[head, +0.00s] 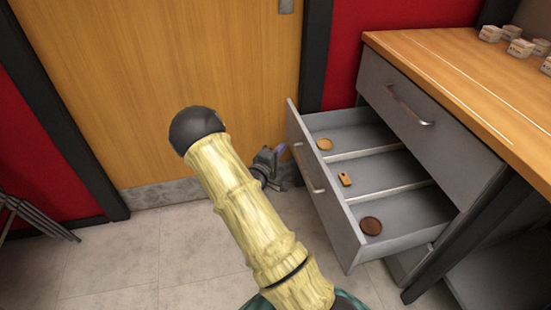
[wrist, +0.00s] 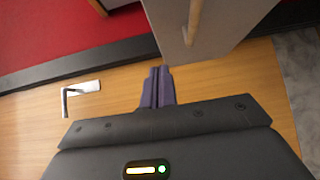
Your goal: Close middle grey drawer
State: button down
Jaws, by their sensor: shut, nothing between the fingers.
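The middle grey drawer (head: 325,200) is pulled out of the desk cabinet in the head view. It has compartments holding a few small round and oblong items. In the wrist view its grey front (wrist: 220,25) and pale handle (wrist: 193,20) show just beyond my fingers. My gripper (head: 279,151) is beside the outer face of the drawer, near its far-left end, partly hidden behind my arm. Its two fingers (wrist: 160,72) are together with nothing between them. I cannot tell whether the fingertips touch the drawer front.
A closed upper drawer (head: 405,105) is above, under the wooden desktop (head: 450,75) with small white boxes. A lower drawer (head: 408,262) is mostly hidden below. A wooden door (head: 150,80) stands behind my gripper.

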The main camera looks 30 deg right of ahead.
aim_at(304, 133)
jog(key=d, duration=0.2)
jog(key=w+d+b, duration=0.1)
jog(key=d, duration=0.1)
jog(key=d+b, duration=0.1)
jog(key=d, duration=0.1)
jog(key=shift+w+d, duration=0.25)
jog(key=shift+s+d, duration=0.1)
jog(key=shift+d, duration=0.4)
